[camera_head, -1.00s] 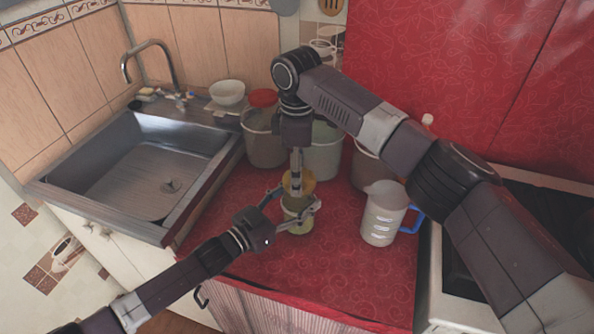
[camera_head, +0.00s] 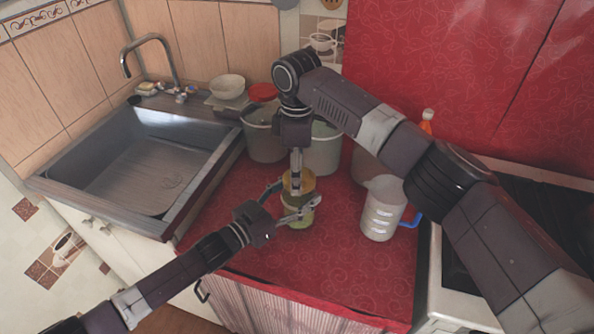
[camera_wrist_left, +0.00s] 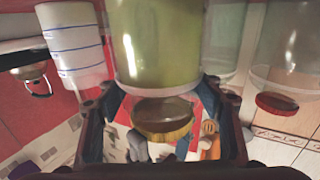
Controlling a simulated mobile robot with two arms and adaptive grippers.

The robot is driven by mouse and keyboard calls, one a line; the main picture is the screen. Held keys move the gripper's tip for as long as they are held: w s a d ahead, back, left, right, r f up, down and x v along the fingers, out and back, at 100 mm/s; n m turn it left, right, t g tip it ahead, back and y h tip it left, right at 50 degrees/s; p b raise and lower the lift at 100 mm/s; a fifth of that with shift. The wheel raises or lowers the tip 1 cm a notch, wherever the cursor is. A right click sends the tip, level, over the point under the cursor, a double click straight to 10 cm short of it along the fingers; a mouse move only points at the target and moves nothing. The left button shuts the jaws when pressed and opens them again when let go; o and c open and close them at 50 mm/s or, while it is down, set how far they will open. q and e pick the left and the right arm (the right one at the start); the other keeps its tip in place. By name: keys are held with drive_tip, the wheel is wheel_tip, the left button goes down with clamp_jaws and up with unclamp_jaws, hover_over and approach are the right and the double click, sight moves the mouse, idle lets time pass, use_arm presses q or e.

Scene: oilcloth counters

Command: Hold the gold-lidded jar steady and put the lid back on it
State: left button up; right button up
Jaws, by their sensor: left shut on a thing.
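The jar (camera_head: 300,222) is clear with pale green contents and stands upright on the red counter. My left gripper (camera_head: 293,203) comes from the left and is shut around the jar's side. The gold lid (camera_head: 307,184) is directly above the jar's mouth; I cannot tell whether it touches the rim. My right gripper (camera_head: 296,180) points straight down from above, with its narrow fingers at the lid; it appears shut on it. In the left wrist view the jar (camera_wrist_left: 158,45) fills the top middle, with the lid (camera_wrist_left: 165,135) close beyond its brownish mouth.
A measuring jug (camera_head: 381,215) with a blue handle stands to the right of the jar. Several large containers, one red-lidded (camera_head: 262,92), stand behind. The sink (camera_head: 130,165) is at the left, the stove at the right. The front counter is clear.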

drive_tip(key=shift+f, duration=0.35)
use_arm(q)
clamp_jaws()
use_arm(e)
drive_tip(key=m, duration=0.6)
drive_tip(key=shift+w, duration=0.15)
drive_tip(key=m, duration=0.8)
drive_tip(key=shift+w+d, duration=0.1)
drive_tip(key=m, duration=0.6)
drive_tip(key=shift+d, duration=0.1)
drive_tip(key=m, duration=0.4)
drive_tip(key=shift+d+m, duration=0.1)
drive_tip(key=shift+m, duration=0.2)
drive_tip(key=m, duration=0.3)
drive_tip(key=shift+d+m, duration=0.15)
drive_tip(key=shift+m, duration=0.25)
drive_tip(key=o, duration=0.8)
